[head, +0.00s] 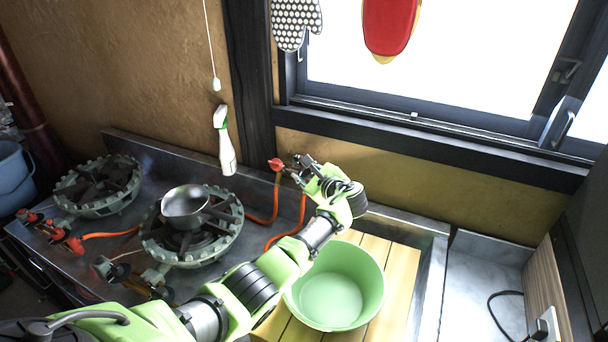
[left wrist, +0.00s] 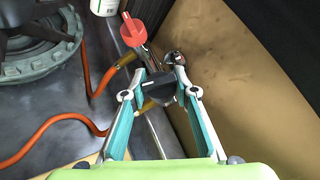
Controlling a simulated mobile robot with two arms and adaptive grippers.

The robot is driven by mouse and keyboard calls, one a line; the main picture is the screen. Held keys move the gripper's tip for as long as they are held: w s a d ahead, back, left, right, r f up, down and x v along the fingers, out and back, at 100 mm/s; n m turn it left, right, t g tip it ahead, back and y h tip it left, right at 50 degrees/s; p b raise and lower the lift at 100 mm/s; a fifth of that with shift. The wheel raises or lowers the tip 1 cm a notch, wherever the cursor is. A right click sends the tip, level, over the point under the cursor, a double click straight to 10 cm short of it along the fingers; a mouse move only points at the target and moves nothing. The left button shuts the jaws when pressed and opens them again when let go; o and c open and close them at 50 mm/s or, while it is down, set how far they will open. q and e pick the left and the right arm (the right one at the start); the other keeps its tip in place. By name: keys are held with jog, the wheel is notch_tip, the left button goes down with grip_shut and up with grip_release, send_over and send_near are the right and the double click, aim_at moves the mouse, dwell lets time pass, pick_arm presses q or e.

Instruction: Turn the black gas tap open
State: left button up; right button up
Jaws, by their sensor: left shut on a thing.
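The black gas tap (left wrist: 158,88) shows in the left wrist view as a dark handle between my fingertips, with pipe fittings around it. My left gripper (left wrist: 164,80) is shut on this black handle. In the head view my left gripper (head: 303,167) is at the wall behind the counter, and its fingers largely hide the black tap. A red tap (left wrist: 132,30) stands just left of it, and it also shows in the head view (head: 276,164). My right gripper is in neither view.
Orange hoses (left wrist: 52,122) run from the taps toward the gas burners. A pan (head: 185,207) sits on the nearer burner (head: 228,225). A spray bottle (head: 226,150) is left of the taps. A green basin (head: 368,285) on wooden slats (head: 402,275) lies below my left arm.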

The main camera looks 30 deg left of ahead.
pick_arm(q)
jog(key=shift+w+r+n+g+b, duration=0.15)
jog(key=shift+n+g+b, duration=0.3)
jog(key=shift+n+g, duration=0.5)
jog(key=shift+r+n, duration=0.1)
jog(key=shift+n, duration=0.15)
jog(key=o, duration=0.9)
jog(key=shift+o, duration=0.6)
jog(key=v, duration=1.2)
